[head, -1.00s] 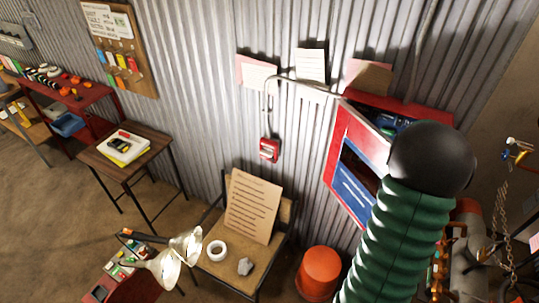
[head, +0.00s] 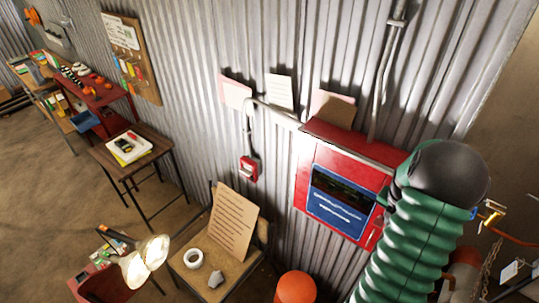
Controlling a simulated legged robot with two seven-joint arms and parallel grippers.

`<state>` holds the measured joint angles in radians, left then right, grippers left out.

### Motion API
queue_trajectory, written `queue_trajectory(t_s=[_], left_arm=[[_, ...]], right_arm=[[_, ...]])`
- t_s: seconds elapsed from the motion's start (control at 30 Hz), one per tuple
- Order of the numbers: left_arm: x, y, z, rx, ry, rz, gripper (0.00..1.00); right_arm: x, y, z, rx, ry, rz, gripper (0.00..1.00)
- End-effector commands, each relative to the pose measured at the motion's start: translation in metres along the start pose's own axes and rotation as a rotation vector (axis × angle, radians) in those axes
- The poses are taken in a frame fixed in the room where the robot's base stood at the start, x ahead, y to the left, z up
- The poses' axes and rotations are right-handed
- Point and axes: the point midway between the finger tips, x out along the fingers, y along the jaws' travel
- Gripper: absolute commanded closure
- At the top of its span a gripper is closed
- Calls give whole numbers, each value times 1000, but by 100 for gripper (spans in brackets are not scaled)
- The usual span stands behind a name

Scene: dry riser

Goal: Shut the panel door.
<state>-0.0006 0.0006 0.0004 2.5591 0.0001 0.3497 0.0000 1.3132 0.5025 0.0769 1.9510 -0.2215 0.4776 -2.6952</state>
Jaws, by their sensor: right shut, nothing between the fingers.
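The red panel box (head: 350,143) is fixed to the corrugated wall right of centre. Its red door (head: 312,172) has a dark window and a blue label, and lies flat or nearly flat against the box front. I cannot tell whether a small gap is left, since my arm covers part of the right edge. My right arm rises from the bottom right in front of the box. My right gripper (head: 384,197) is mostly hidden behind that arm; a small dark part shows at the door's right edge. It is shut and empty. My left gripper is out of view.
An orange bucket (head: 296,288) stands below the box. A chair (head: 222,284) with a sign, a tape roll and a grey lump is to its left. A red switch (head: 249,168) hangs on the wall. A lamp (head: 144,264) is at lower left. Pipes (head: 462,272) are at right.

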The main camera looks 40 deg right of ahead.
Motion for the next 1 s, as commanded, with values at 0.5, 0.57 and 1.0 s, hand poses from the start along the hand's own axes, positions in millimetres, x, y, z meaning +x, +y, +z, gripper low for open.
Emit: queue_trajectory(t_s=[0.5, 0.57, 1.0], left_arm=[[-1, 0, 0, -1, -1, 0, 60], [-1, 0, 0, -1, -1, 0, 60], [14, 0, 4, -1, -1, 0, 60]], right_arm=[[0, 4, 17, -19, -27, 14, 100], [0, 4, 17, -18, -26, 14, 100], [-44, 3, 17, -16, -39, 15, 100]])
